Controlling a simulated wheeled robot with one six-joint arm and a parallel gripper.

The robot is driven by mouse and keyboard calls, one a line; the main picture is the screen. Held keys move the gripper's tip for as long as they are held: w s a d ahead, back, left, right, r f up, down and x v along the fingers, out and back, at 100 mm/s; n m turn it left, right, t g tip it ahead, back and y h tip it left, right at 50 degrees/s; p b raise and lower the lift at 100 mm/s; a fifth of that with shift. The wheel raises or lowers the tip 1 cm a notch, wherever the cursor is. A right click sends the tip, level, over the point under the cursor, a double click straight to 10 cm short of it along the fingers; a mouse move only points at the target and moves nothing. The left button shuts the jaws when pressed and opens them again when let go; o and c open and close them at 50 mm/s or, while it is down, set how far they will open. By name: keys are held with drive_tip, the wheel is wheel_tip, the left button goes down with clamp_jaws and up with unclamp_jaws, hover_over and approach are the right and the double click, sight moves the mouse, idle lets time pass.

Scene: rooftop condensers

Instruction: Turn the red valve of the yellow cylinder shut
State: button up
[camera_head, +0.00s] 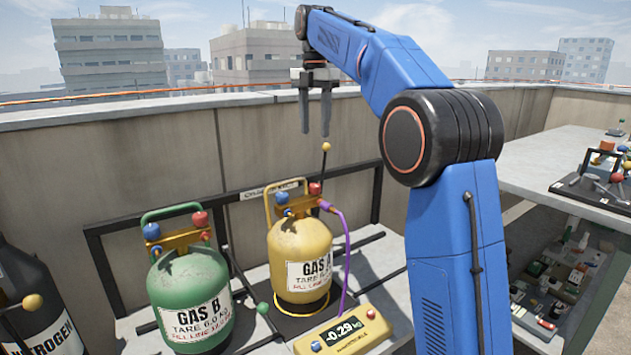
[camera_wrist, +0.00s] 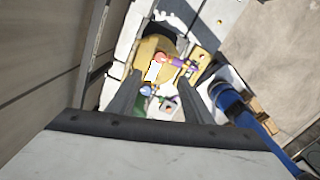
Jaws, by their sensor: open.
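The yellow cylinder (camera_head: 300,262), labelled GAS A, stands upright on a dark scale. Its red valve (camera_head: 314,188) is at the top right and a blue valve (camera_head: 282,197) at the top left. My gripper (camera_head: 315,115) hangs open and empty, pointing down, well above the cylinder and touching nothing. In the wrist view the yellow cylinder (camera_wrist: 150,60) lies far below, beyond the open fingers, with the red valve (camera_wrist: 160,57) on its top. The valve's exact setting cannot be told.
A green cylinder (camera_head: 190,292), labelled GAS B, stands left with its own red and blue valves. A dark nitrogen cylinder (camera_head: 40,305) is at far left. A yellow display (camera_head: 345,331) reads -0.29 kg. A black rack stands behind, before the parapet wall (camera_head: 150,150). A cluttered table (camera_head: 560,165) is right.

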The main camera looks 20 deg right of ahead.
sight(315, 185)
wheel_tip(315, 185, down, 17)
drive_tip(key=shift+r, duration=0.2)
idle(0.4)
drive_tip(key=c, duration=1.1)
